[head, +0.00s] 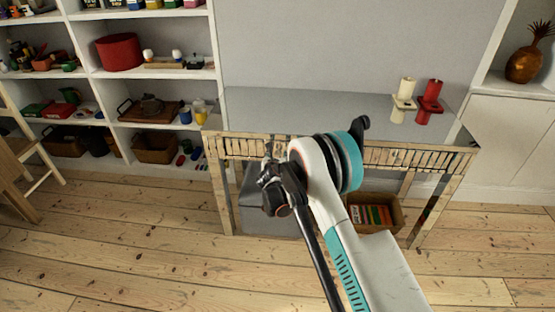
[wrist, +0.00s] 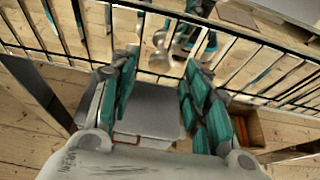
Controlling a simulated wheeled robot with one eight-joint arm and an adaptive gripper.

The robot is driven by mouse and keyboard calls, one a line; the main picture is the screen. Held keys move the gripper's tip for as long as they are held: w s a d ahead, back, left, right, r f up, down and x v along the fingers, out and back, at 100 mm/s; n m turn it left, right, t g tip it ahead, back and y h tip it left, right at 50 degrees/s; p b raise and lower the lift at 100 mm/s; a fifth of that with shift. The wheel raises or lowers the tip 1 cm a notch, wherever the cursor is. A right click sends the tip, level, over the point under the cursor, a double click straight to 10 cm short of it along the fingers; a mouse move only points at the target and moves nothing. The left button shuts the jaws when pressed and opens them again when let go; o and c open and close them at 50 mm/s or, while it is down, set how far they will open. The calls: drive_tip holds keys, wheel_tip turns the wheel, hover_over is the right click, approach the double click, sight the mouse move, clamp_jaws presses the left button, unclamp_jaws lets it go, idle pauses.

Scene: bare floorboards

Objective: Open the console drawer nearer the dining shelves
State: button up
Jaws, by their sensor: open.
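The console (head: 300,103) is a table with a grey, glossy top and a pale slatted front. Its left part (head: 235,146), nearer the white shelves on the left, looks flush with the frame. The right part (head: 425,158) also looks flush. My arm hides the middle of the front. My gripper (head: 272,183) is in front of the left part, near its right end. In the wrist view my gripper (wrist: 158,100) is open, with teal-padded fingers apart and nothing seen between them. The slatted front (wrist: 240,55) crosses beyond the fingertips. I cannot tell whether they touch it.
White shelves (head: 92,75) with dishes and baskets stand at the left. A grey box (head: 262,205) and a basket of books (head: 378,212) are under the console. Cream (head: 404,95) and red (head: 430,97) candle holders stand on top. A chair (head: 25,165) is at far left. The front floor is clear.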

drive_tip(key=shift+x, duration=0.95)
